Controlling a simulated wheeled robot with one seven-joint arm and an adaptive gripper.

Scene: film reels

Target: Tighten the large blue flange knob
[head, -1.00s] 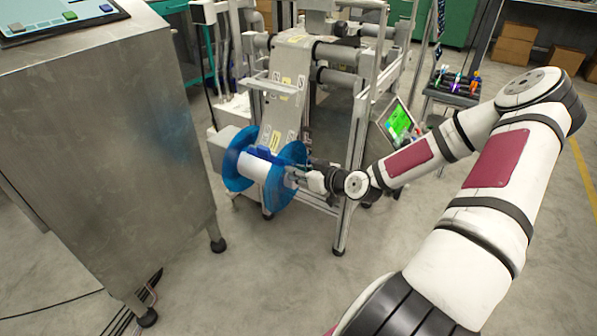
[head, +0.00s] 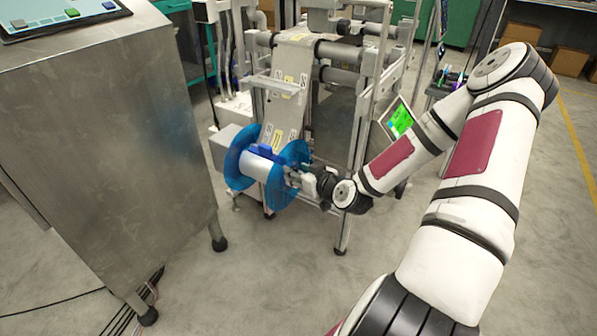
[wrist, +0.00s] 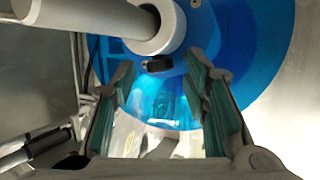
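The reel has two large blue flanges with a white core (head: 258,167) between them; the near one is the right blue flange (head: 289,160). In the wrist view the blue flange (wrist: 235,75) fills the upper right, with a grey shaft and ring hub (wrist: 158,22) in front of it. A small dark knob (wrist: 158,65) sits on the flange just below the hub. My gripper (wrist: 160,78) is open, its green-padded fingers on either side below the knob, with nothing visible between them. In the head view my gripper (head: 296,180) is beside the near flange; contact cannot be told.
The reel hangs on a machine frame with rollers and a web strip (head: 288,85). A green-lit screen (head: 398,121) stands right of my wrist. A steel cabinet (head: 110,130) is at left. The floor in front is open.

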